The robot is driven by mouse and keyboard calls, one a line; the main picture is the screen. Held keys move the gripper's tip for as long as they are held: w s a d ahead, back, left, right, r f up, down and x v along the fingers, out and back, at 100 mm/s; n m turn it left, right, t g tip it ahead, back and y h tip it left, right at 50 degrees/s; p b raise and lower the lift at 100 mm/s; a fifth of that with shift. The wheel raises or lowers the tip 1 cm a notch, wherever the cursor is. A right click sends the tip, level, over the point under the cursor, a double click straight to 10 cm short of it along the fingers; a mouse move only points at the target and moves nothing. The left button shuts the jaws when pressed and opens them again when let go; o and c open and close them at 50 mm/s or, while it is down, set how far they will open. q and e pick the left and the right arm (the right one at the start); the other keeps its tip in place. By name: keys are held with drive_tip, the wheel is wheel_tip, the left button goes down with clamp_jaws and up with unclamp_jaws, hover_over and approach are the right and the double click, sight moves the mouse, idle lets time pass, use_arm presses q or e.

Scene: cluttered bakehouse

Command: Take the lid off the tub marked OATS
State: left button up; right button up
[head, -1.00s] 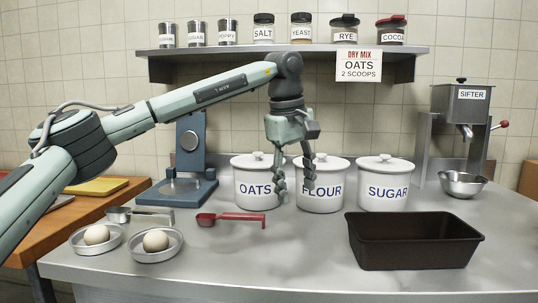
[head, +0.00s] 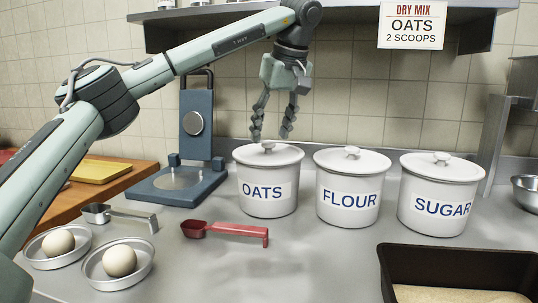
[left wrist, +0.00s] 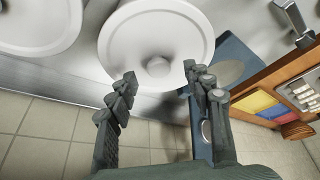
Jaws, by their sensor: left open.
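The white OATS tub (head: 267,195) stands on the metal counter, left of the FLOUR and SUGAR tubs. Its round white lid (head: 285,154) with a small knob (head: 268,146) is on it. My left gripper (head: 270,136) is open and points down just above the lid, its fingertips apart on either side of the knob. In the left wrist view the lid (left wrist: 150,28) and its knob (left wrist: 158,67) show ahead of the open fingers. I cannot tell whether the fingers touch the lid. My right gripper is out of view.
The FLOUR tub (head: 345,211) and SUGAR tub (head: 432,220) stand to the right. A dark pan (head: 395,264) is at front right. The shelf (head: 350,30) hangs above.

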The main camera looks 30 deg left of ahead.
use_arm(q)
drive_tip(key=shift+x, duration=1.35)
drive_tip(key=shift+w, duration=0.15)
clamp_jaws()
drive_tip(key=shift+r, duration=0.7)
wheel_tip(320, 180, up, 3)
drive_tip(key=s+a+r, duration=0.6)
drive_tip(key=s+r, duration=0.3)
drive_tip(key=s, duration=0.1)
drive_tip(key=shift+r, duration=0.3)
